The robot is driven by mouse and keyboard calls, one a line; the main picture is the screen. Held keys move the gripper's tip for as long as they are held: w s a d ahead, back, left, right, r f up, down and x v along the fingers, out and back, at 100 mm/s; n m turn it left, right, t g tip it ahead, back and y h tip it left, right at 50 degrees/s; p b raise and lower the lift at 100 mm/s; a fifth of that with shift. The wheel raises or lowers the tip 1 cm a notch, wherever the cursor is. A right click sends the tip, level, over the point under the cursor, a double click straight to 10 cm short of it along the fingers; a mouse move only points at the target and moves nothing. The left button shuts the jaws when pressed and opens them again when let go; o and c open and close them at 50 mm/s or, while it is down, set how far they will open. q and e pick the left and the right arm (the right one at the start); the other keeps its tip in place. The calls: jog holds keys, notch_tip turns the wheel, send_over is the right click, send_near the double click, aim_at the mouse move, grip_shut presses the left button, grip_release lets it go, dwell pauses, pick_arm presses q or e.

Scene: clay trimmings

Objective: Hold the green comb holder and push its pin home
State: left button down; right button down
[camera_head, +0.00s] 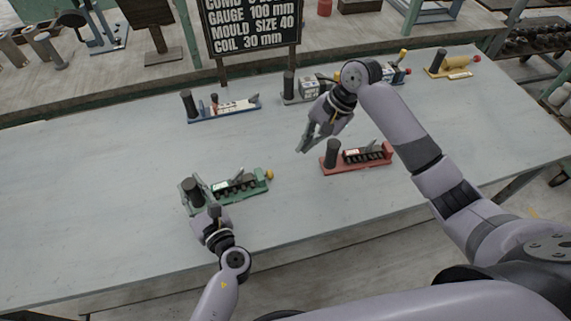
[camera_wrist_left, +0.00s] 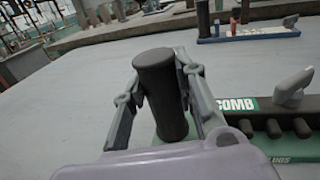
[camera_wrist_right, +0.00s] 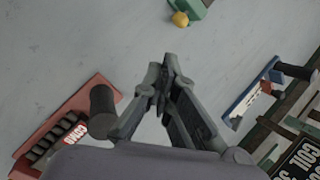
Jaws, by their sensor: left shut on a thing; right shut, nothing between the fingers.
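The green comb holder (camera_head: 240,189) lies at the front left of the table. It has a dark upright post (camera_head: 193,193) at its left end, dark comb teeth, a grey lever and a yellow pin knob (camera_head: 269,174) at its right end. My left gripper (camera_head: 194,190) is shut on the post, and the left wrist view shows its fingers on both sides of the post (camera_wrist_left: 161,95). My right gripper (camera_head: 305,148) is shut and empty above the table, right of and behind the holder. In the right wrist view the yellow knob (camera_wrist_right: 180,19) sticks out of the holder's end, apart from my fingers.
A red holder (camera_head: 352,162) stands just right of my right gripper. A blue holder (camera_head: 227,108), a grey one (camera_head: 300,92) and a yellow one (camera_head: 453,67) stand farther back. Clear table lies between the green and red holders.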

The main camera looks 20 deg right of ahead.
aim_at(270, 174)
pick_arm(q)
jog(key=shift+s+f, duration=0.1)
jog(key=shift+f, duration=0.15)
pick_arm(e)
jog(key=f+m, duration=0.2)
jog(key=a+f+m, duration=0.1)
jog(key=f+m, duration=0.1)
jog(key=f, duration=0.1)
jog(key=f+m+g, duration=0.1)
jog(key=f+m, duration=0.1)
jog(key=f, duration=0.1)
jog(key=shift+w+a+f+h, duration=0.2)
jog(key=shift+a+f+h, duration=0.1)
jog(key=shift+h, duration=0.1)
jog(key=a, duration=0.3)
jog(key=shift+s+a+r, duration=0.1)
jog(key=shift+a, duration=0.4)
jog(key=shift+a, duration=0.1)
